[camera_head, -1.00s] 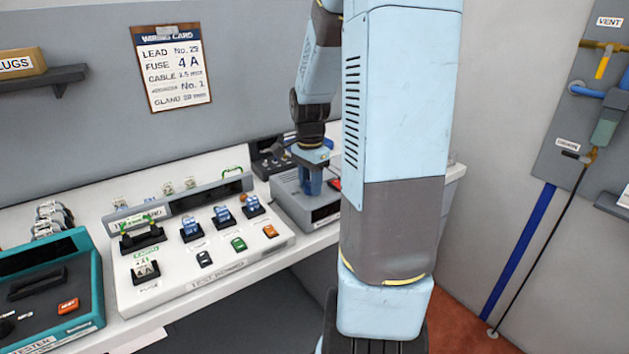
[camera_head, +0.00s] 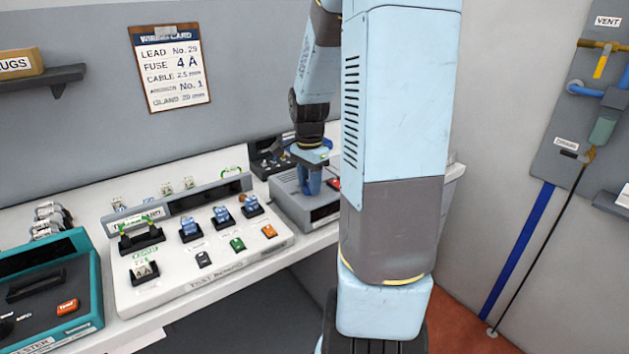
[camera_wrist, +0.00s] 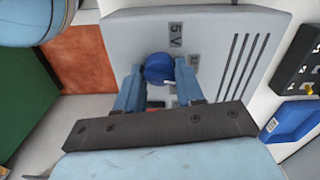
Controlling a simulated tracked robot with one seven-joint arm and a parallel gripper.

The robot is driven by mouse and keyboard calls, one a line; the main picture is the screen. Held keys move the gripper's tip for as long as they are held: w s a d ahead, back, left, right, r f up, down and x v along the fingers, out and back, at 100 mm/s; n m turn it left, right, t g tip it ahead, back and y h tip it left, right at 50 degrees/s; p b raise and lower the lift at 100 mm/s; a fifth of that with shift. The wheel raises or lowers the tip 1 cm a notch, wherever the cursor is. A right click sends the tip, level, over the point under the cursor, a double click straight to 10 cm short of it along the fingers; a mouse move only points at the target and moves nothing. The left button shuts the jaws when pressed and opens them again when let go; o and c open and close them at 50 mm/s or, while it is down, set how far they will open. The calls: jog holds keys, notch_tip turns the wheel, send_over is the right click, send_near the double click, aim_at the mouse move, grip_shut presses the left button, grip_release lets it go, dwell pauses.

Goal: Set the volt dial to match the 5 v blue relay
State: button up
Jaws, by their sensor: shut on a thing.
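The volt dial (camera_wrist: 158,68) is a round blue knob on a grey box (camera_wrist: 110,33), with a "5 V" label (camera_wrist: 176,38) beside it. My gripper (camera_wrist: 160,84) is shut on this dial, one finger on each side. In the head view my gripper (camera_head: 313,186) points down onto the grey box (camera_head: 290,205), and the dial is hidden there. Several small blue relays (camera_head: 190,229) stand in black sockets on the white test board. Their voltage markings are too small to read.
The white test board (camera_head: 160,292) with coloured buttons lies left of the grey box. A teal tester (camera_head: 85,300) stands at the far left. A dark panel (camera_wrist: 300,72) and a blue block (camera_wrist: 293,121) are at the right of the wrist view.

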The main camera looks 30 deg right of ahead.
jog(key=shift+a, duration=0.15)
dwell(0.3)
jog(key=o, duration=1)
notch_tip(320, 180, up, 14)
jog(key=shift+f, duration=0.15)
